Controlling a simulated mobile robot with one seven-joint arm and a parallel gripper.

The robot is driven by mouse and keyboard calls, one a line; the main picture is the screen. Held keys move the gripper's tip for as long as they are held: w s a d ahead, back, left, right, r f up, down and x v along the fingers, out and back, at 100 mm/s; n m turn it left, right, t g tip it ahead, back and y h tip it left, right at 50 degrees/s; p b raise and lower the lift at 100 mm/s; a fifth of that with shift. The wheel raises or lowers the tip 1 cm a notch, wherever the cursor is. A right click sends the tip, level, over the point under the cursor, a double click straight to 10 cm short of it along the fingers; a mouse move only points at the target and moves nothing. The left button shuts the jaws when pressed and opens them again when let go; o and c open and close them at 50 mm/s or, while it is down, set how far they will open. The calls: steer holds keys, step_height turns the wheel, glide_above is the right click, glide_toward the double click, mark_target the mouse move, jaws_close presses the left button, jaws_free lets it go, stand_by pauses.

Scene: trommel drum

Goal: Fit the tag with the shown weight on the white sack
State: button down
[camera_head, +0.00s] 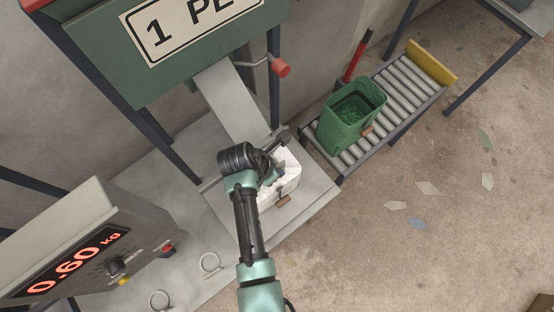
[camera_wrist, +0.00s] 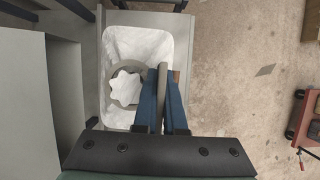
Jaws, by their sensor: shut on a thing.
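The white sack (camera_head: 292,180) stands on the grey bench under the green sign. In the wrist view it shows as a crumpled white, box-like shape (camera_wrist: 138,45) with a star-shaped white neck (camera_wrist: 125,88). A small brown piece (camera_head: 282,201) is at its front. My gripper (camera_wrist: 163,80) is over the sack, its blue fingers shut on a grey ring-like piece (camera_wrist: 163,70). A grey curve shows around part of the neck; I cannot tell whether it is the same piece. No tag number is legible. The scale display (camera_head: 75,262) reads 0.60 kg.
Two loose pale rings (camera_head: 210,262) (camera_head: 160,300) lie on the bench beside the scale. A green bin (camera_head: 350,115) stands on a roller conveyor (camera_head: 405,85) at the right. A grey chute (camera_head: 228,98) and a red-ended handle (camera_head: 280,67) are close above the sack.

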stand_by(0.3)
steer(key=c, duration=0.9)
jaws_free()
steer(key=shift+r, duration=0.15)
steer(key=b+v, duration=0.1)
steer(key=v, duration=1.1)
steer(key=shift+s+a+r, duration=0.2)
steer(key=shift+r, duration=0.1)
